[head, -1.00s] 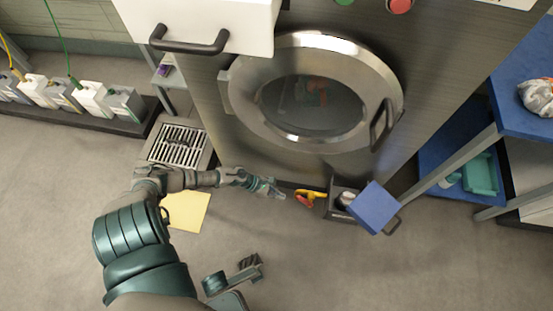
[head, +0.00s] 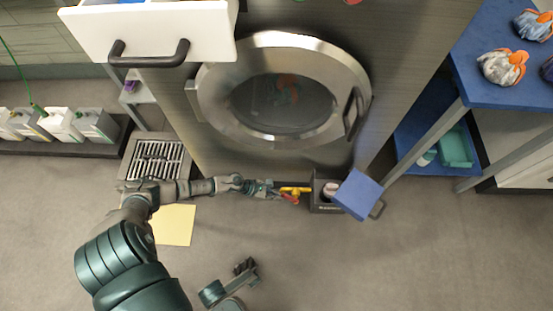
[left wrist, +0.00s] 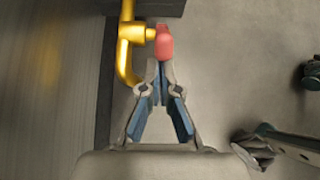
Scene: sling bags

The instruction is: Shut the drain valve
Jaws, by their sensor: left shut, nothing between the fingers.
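The drain valve is a yellow pipe (head: 297,189) with a red handle (head: 292,199), low at the washer's front. In the left wrist view the yellow pipe (left wrist: 131,35) bends downward, and the red handle (left wrist: 165,44) sticks out to its right. My left gripper (head: 272,190) is shut and empty. In the left wrist view its joined fingertips (left wrist: 160,66) are at the lower end of the red handle; I cannot tell whether they touch. My right gripper (head: 246,266) hangs low over the floor, away from the valve; its jaw state is unclear.
A dark filter box (head: 322,204) with an open blue flap (head: 357,194) sits right of the valve. The round washer door (head: 218,100) is above. A floor drain grate (head: 158,160) and yellow sheet (head: 175,224) lie left. A blue shelf (head: 480,75) stands right.

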